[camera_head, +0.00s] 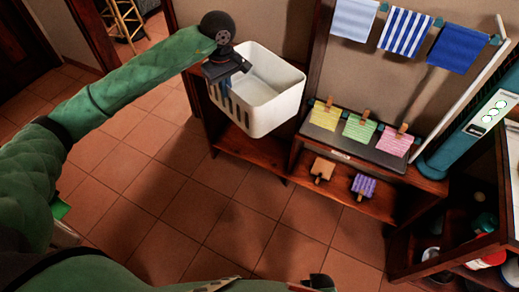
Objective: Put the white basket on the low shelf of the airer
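The white basket (275,108), with slots in its left side, is at the upper middle. My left gripper (243,67) is at the basket's left rim, with dark fingers over the rim, and looks shut on it; the finger gap is partly hidden. The basket is in front of the left part of a dark wood airer unit. Its low shelf (250,149) shows below the basket; the basket hides part of it, and I cannot tell whether they touch.
Yellow (325,115), green (359,130) and pink (393,142) cloths with pegs lie on a raised dark board. Two small pegged pieces sit on the shelf below. Three blue or white cloths (406,32) hang above. A teal post (465,135) stands right. Tiled floor (165,190) is clear.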

